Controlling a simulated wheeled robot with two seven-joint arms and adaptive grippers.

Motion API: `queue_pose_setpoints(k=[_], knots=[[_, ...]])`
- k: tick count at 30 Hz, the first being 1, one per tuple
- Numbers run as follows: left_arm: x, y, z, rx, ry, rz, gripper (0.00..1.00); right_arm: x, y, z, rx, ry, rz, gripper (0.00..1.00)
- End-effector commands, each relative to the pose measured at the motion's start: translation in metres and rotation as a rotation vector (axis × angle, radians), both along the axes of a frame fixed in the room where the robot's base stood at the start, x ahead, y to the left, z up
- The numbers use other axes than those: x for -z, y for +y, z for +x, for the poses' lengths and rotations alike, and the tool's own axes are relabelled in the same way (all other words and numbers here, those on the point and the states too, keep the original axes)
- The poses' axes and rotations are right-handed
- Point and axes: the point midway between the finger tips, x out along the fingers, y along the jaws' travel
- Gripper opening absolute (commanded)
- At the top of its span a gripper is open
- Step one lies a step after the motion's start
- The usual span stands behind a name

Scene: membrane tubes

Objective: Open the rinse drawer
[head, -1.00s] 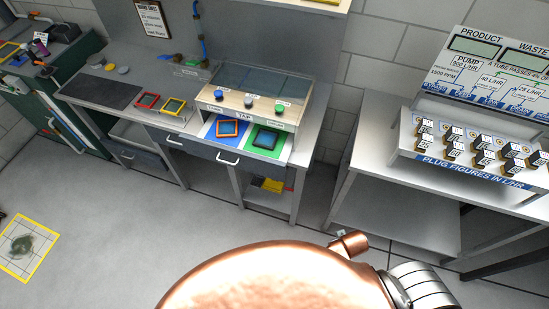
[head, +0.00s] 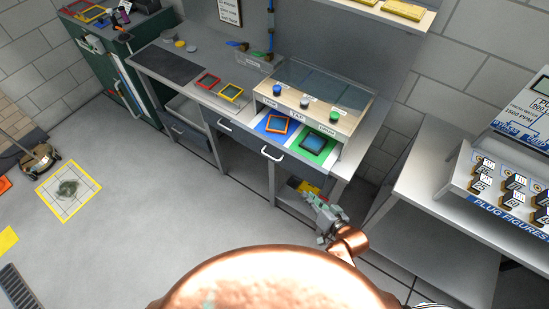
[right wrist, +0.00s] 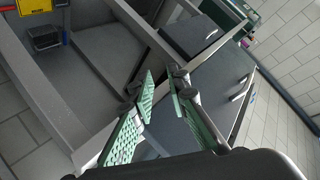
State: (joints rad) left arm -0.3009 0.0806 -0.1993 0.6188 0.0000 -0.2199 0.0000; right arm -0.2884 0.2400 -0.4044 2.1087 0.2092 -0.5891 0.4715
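Under the bench's tray area is a dark grey drawer front (head: 250,142) with two pale bar handles, a left handle (head: 224,125) and a right handle (head: 271,153). It looks flush with the bench. No label saying "rinse" can be read on it. My right gripper (head: 322,207) is in front of and below the right end of this front, apart from the handles. In the right wrist view its green-padded fingers (right wrist: 160,76) are apart with nothing between them. Beyond them are grey panels with a nearer handle (right wrist: 238,97) and a farther handle (right wrist: 212,33). My left gripper is out of view.
A blue mat (head: 263,126) and green mat (head: 318,157) carry framed pieces on the bench. A lower shelf (head: 290,205) holds yellow and red items. A metal table (head: 415,165) with plug blocks stands right. A yellow-bordered floor square (head: 45,201) lies left; the floor between is open.

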Motion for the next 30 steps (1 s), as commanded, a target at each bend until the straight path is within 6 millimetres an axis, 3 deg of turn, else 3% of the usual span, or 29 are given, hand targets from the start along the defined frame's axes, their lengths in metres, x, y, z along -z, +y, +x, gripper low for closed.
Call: queue_pose_setpoints(k=[3, 9, 19, 30], knots=[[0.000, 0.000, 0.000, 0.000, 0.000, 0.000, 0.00, -0.024, 0.045, 0.030, -0.031, -0.115, 0.206, 0.15], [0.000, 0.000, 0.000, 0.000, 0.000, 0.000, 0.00, -0.063, 0.086, 0.051, -0.078, -0.245, 0.526, 0.15], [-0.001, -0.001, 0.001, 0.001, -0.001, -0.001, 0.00, -0.088, 0.103, 0.062, -0.111, -0.308, 0.718, 0.15], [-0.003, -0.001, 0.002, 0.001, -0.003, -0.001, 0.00, -0.099, 0.134, 0.105, -0.110, -0.309, 0.715, 0.15]])
